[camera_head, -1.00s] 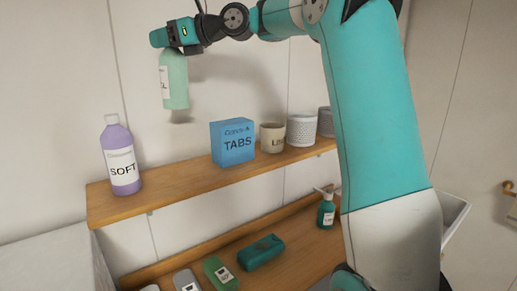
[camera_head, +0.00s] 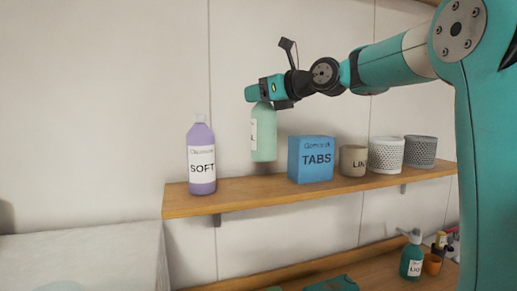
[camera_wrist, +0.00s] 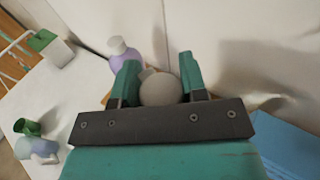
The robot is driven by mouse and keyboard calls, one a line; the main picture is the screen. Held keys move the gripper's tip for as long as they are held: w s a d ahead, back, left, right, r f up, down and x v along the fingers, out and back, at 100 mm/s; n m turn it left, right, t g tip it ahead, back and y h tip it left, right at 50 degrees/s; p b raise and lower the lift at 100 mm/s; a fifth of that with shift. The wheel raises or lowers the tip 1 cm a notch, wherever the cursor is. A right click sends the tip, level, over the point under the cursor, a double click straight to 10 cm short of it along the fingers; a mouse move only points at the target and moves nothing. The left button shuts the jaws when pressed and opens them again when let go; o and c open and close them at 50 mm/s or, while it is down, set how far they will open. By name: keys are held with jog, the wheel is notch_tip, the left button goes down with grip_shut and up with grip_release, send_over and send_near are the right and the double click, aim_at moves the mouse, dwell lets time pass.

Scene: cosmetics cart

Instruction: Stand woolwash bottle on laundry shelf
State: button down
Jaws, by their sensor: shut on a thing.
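My gripper (camera_head: 264,92) is shut on the top of a pale green bottle (camera_head: 264,135) with a white label that is only partly readable. The bottle hangs upright above the wooden shelf (camera_head: 243,196), between the purple SOFT bottle (camera_head: 202,165) and the blue TABS box (camera_head: 312,160). Its base looks slightly above the board; I cannot tell the exact gap. In the wrist view my gripper (camera_wrist: 158,84) has its two teal fingers on either side of the bottle's round pale cap (camera_wrist: 160,90).
Below is a lower wooden surface (camera_head: 385,268) with a teal pump bottle (camera_head: 411,258). A white surface (camera_head: 85,262) lies at lower left.

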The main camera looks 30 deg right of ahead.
aim_at(259, 129)
notch_tip(259, 129, down, 8)
jog(key=shift+f+p, duration=0.25)
jog(key=shift+p, duration=0.25)
jog(key=shift+f, duration=0.15)
jog(key=c, duration=0.7)
grip_release()
jog(key=shift+o, duration=0.2)
